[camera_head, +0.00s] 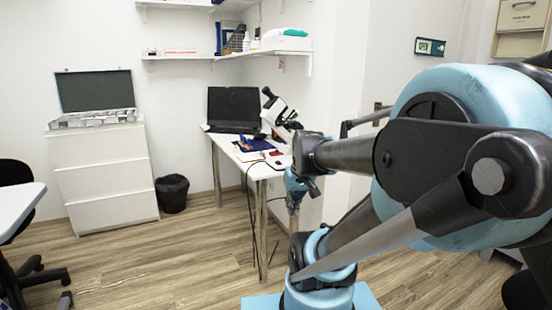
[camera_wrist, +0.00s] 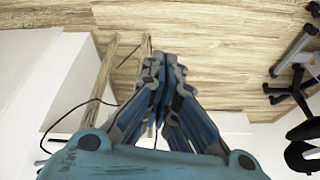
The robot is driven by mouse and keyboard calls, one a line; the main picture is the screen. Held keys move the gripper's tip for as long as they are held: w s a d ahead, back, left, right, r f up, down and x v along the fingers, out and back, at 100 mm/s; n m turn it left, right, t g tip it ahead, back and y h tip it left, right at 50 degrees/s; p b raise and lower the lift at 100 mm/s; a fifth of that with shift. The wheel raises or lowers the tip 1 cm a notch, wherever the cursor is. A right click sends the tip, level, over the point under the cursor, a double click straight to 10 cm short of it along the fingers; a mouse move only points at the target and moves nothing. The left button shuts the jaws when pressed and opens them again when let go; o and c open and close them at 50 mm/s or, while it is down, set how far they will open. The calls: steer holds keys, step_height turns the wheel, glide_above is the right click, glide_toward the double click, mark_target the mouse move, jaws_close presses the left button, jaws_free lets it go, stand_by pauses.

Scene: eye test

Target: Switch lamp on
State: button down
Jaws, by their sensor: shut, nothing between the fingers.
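I cannot make out a lamp for sure in either view. A white and black microscope-like device (camera_head: 281,113) stands on the white table (camera_head: 262,171) in the head view, and no switch shows on it at this size. My gripper (camera_wrist: 164,62) is shut and empty in the wrist view, with its blue and dark fingers together. In the head view its blue body shows beside the table's right front side, partly hidden by my arm. The wrist view shows wooden floor and table legs beyond the fingertips.
A dark laptop (camera_head: 234,108) stands at the table's back. A cable hangs beside the table legs. A black bin (camera_head: 172,193) and a white drawer unit (camera_head: 105,175) with an open case (camera_head: 95,98) are at left. The floor between is clear.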

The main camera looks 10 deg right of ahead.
steer(key=w+d+r+t, duration=0.1)
steer(key=w+r+t, duration=0.1)
steer(key=w, duration=1.1)
steer(key=w+d+r+n+t+y, duration=0.1)
steer(key=w+r, duration=0.4)
steer(key=w, duration=0.8)
steer(key=w+d+r+n+t+y, duration=0.1)
steer(key=w+d+r+t, duration=0.1)
steer(key=w, duration=1.1)
step_height(320, 180, up, 2)
steer(key=shift+d+r+t, duration=0.2)
steer(key=shift+d+t, duration=0.15)
steer(key=shift+t, duration=0.35)
glide_above(277, 162)
steer(key=s, duration=0.1)
step_height(277, 162, down, 6)
steer(key=shift+r, duration=0.2)
steer(key=f, duration=0.2)
steer(key=shift+w+f, duration=0.35)
steer(key=shift+f, duration=0.05)
steer(key=shift+w+a+f, duration=0.1)
steer(key=shift+f, duration=0.65)
